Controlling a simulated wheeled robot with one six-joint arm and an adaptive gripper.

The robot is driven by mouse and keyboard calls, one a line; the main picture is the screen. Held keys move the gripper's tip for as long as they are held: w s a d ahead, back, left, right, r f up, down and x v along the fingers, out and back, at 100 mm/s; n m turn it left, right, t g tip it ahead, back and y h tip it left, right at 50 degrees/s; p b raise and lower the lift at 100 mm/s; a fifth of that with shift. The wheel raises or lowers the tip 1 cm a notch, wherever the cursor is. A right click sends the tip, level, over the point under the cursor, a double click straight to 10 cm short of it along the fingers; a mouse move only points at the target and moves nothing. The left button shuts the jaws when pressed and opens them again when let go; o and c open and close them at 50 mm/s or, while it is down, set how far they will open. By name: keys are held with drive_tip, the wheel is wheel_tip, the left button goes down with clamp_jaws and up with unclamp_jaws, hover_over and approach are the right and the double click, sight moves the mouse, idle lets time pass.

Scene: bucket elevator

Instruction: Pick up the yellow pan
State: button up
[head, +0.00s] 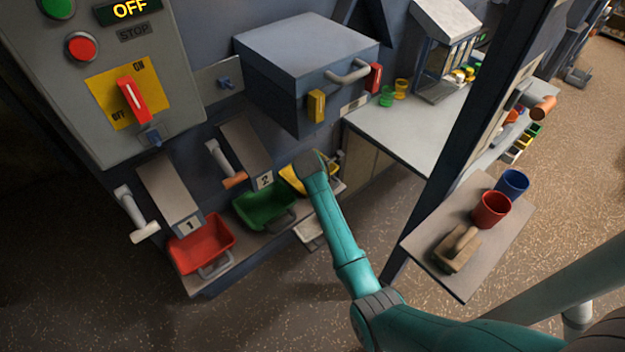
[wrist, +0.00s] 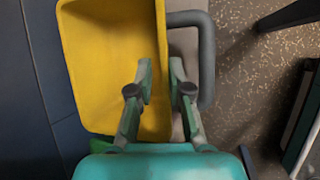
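The yellow pan (head: 291,179) sits at the right end of the shelf row, partly hidden behind my arm in the head view. In the wrist view the yellow pan (wrist: 110,60) fills the upper left, with its dark grey handle (wrist: 208,55) on the right side. My gripper (wrist: 161,70) is open over the pan's right side. Its left finger is over the yellow interior and its right finger is between the rim and the handle. I cannot tell whether the fingers touch the pan. My gripper is mostly hidden behind my wrist in the head view.
A green pan (head: 264,206) stands left of the yellow one, and a red pan (head: 201,245) farther left. Numbered chutes rise behind them. A blue-grey box (head: 305,65) overhangs the back. A dark post (head: 470,110) and a small side shelf (head: 488,190) with cups stand right.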

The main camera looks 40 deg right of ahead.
drive_tip(key=shift+x, duration=2.6)
drive_tip(key=shift+s, duration=0.15)
clamp_jaws()
